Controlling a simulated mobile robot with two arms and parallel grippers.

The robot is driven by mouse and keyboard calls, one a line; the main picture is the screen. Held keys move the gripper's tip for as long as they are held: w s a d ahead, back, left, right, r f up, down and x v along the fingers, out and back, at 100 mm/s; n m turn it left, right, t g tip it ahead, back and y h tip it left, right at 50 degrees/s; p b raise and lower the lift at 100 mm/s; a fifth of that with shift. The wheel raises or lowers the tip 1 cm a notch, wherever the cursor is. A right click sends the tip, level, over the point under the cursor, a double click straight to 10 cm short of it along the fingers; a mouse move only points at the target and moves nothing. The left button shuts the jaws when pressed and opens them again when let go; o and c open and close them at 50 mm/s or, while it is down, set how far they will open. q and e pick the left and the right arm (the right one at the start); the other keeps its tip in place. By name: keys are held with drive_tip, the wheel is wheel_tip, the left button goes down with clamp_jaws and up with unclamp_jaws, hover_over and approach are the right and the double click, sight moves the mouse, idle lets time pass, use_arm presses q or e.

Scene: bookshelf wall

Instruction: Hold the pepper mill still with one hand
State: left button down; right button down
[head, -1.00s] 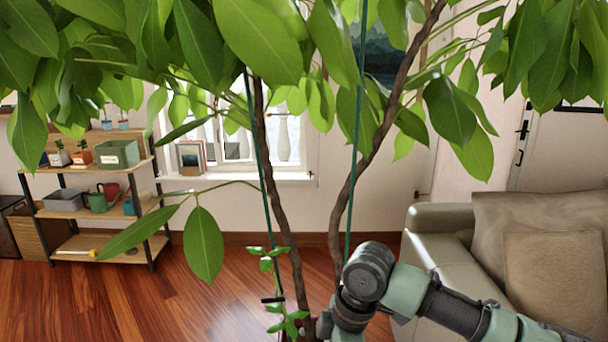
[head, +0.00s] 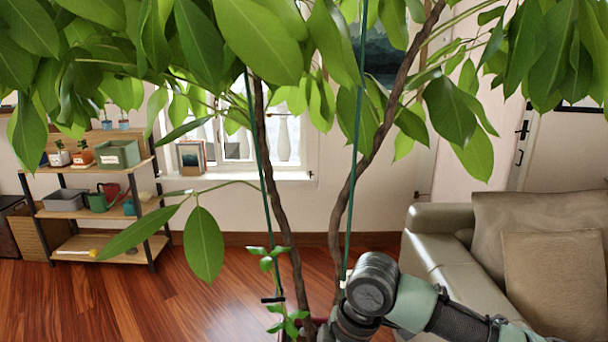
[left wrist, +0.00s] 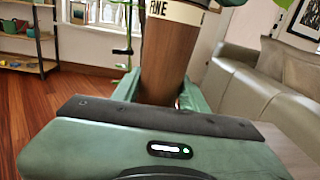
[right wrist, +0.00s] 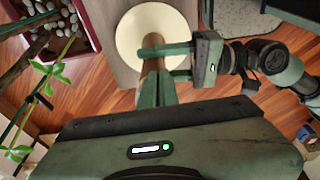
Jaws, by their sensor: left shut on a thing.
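The pepper mill (left wrist: 168,60) is a brown cylinder with a cream band lettered "FINE" in the left wrist view. It looks upright, its top cut off by the frame. My left gripper (left wrist: 155,92) is shut on its lower body. From above, in the right wrist view, the left gripper (right wrist: 165,60) reaches in from the right, its fingers on either side of the brown mill (right wrist: 152,68). My right gripper (right wrist: 155,92) points at the mill from above; its finger gap is unclear, as is whether it touches. The head view shows neither gripper nor mill.
A round cream surface (right wrist: 150,20) lies below the mill. A red planter with pebbles (right wrist: 52,35) stands beside it. Tree leaves and trunks (head: 350,210) fill much of the head view. A sofa (head: 450,260) is at right, a shelf (head: 85,215) at left; wooden floor lies between.

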use_arm(q)
drive_tip(key=shift+s+d+f, duration=0.1)
drive_tip(key=shift+s+f, duration=0.05)
drive_tip(key=shift+f, duration=0.25)
use_arm(e)
drive_tip(key=shift+s, duration=0.15)
drive_tip(key=a+v, duration=0.1)
drive_tip(key=v, duration=0.4)
drive_tip(key=shift+d+r, duration=0.25)
drive_tip(key=shift+r, duration=0.3)
use_arm(q)
drive_tip(key=shift+r, duration=0.1)
drive_tip(key=c, duration=0.9)
unclamp_jaws()
drive_tip(key=shift+o, duration=1)
drive_tip(key=shift+r, duration=0.15)
